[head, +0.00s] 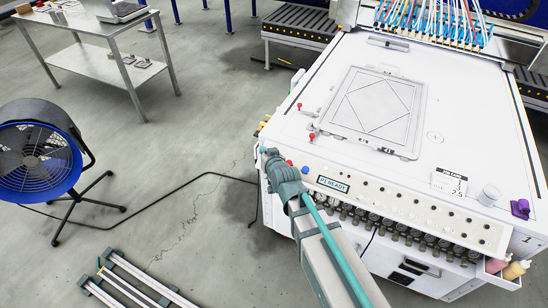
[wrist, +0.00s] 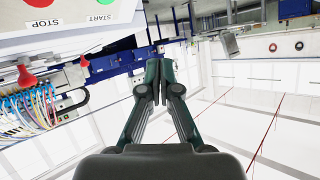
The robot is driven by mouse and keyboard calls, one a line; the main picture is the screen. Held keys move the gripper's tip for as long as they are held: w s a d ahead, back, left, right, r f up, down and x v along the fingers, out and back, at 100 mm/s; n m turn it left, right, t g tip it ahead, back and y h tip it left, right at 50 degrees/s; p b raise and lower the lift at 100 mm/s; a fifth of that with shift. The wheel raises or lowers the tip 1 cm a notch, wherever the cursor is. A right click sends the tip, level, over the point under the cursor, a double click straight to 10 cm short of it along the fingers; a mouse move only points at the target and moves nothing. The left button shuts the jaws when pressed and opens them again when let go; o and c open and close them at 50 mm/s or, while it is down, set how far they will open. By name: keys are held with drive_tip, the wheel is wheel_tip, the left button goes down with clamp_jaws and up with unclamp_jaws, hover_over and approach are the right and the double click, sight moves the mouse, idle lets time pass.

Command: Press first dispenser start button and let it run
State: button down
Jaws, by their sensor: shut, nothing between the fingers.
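The white dispensing machine (head: 330,75) fills the right of the head view, with a display (head: 333,184) reading "P1 READY" on its front panel. A red button (head: 289,163) and a blue button (head: 305,170) show left of the display. In the wrist view, a green button (wrist: 103,4) labelled START and a red button (wrist: 38,3) labelled STOP are cut off by the top edge. My gripper (wrist: 155,85) is shut and empty, pointing away from the camera; no contact with a button shows. In the head view my gripper (head: 266,155) is by the machine's left front corner.
Two red-knobbed clamps (head: 312,136) stand near a square frame (head: 376,109) on the machine top. A blue fan (head: 38,160) and a steel table (head: 95,55) stand left. Open floor lies between.

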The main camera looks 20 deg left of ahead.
drive_tip(key=w+f+b, duration=0.1)
drive_tip(key=f+b, duration=0.1)
drive_tip(key=w+f+b, duration=0.1)
drive_tip(key=f+b, duration=0.1)
drive_tip(key=w+f+b, duration=0.1)
drive_tip(key=f+b, duration=0.1)
drive_tip(key=shift+w+d+b, duration=0.3)
drive_tip(key=shift+w+b, duration=0.05)
drive_tip(key=shift+w, duration=0.05)
drive_tip(key=shift+w+d+f+b, duration=0.1)
drive_tip(key=shift+w+f+b, duration=0.55)
drive_tip(key=shift+b, duration=0.5)
drive_tip(key=shift+f, duration=0.2)
idle(0.5)
drive_tip(key=shift+w+f+b, duration=0.15)
drive_tip(key=shift+f+b, duration=0.05)
drive_tip(key=shift+b, duration=0.5)
